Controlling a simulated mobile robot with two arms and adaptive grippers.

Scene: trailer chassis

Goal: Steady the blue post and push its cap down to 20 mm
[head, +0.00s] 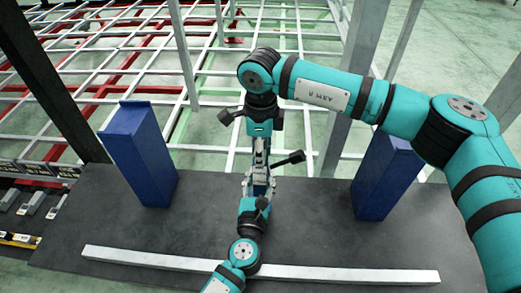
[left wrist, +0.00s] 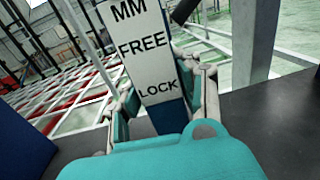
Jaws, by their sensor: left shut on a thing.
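The blue post (left wrist: 168,118) stands between the fingers of my left gripper in the left wrist view. A white plate on it (left wrist: 145,50) reads MM, FREE and LOCK; its top is cut off by the frame. My left gripper (left wrist: 160,105) is shut on the post, with a finger on each side. In the head view my left gripper (head: 257,185) reaches in from the front, and the arms mostly hide the post. My right gripper (head: 262,147) points down right above it. Its fingertips are too small to read, and the cap cannot be made out.
Two larger blue blocks stand on the dark table (head: 215,222), one at the left (head: 140,155) and one at the right (head: 385,180). A pale bar (head: 340,272) lies along the front edge. Grey uprights and a white frame (head: 215,60) stand behind.

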